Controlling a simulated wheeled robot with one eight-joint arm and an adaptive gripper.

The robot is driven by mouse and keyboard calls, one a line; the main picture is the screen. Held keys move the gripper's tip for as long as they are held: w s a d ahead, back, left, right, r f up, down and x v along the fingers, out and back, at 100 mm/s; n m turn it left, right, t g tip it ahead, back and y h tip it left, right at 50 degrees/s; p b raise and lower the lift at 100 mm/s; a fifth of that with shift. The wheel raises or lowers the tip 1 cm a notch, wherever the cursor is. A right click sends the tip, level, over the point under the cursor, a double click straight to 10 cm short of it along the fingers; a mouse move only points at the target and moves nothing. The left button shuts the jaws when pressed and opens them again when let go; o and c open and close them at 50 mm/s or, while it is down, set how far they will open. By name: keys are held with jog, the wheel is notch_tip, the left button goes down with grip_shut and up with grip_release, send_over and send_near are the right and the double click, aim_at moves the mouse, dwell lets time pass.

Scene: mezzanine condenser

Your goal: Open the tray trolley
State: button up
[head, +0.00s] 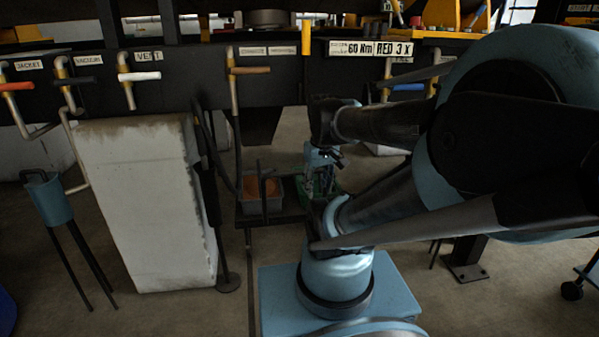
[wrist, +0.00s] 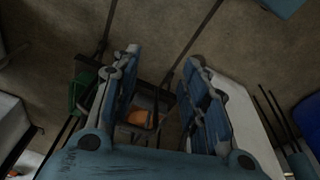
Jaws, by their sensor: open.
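The tray trolley (head: 262,219) stands low on the floor in the middle of the head view, a dark frame carrying a grey bin (head: 262,205) with orange contents and a green bin (head: 325,187). A dark upright bar rises at the grey bin. My gripper (head: 312,188) hangs pointing down in front of the green bin and hides part of it. In the wrist view my gripper's blue fingers (wrist: 158,90) are spread wide, with the grey bin (wrist: 134,130) showing below between them and the green bin (wrist: 84,88) at left. Nothing is held.
A large whitish block (head: 150,205) stands left of the trolley. A blue stand on thin legs (head: 50,198) is farther left. Labelled pipes and valve handles (head: 140,76) line the dark beam above. Bare concrete floor lies behind the trolley.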

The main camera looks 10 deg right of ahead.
jog(key=w+r+n, duration=0.3)
jog(key=w+n, duration=0.1)
jog(key=w, duration=0.4)
jog(key=w+r+n, duration=0.2)
jog(key=w+n, duration=0.1)
jog(key=w, duration=0.5)
jog(key=w+d+f+n, duration=0.15)
jog(key=w+n, duration=0.25)
jog(key=w, duration=0.6)
jog(key=w+f+n, duration=0.3)
jog(key=w+n, duration=0.1)
jog(key=w, duration=0.5)
jog(key=w+f, duration=0.1)
jog(key=f, duration=0.4)
jog(key=w+f, duration=0.1)
jog(key=f, duration=0.4)
jog(key=w+f, duration=0.1)
jog(key=f, duration=0.5)
jog(key=shift+w+a+f, duration=0.1)
jog(key=shift+w, duration=0.1)
grip_shut()
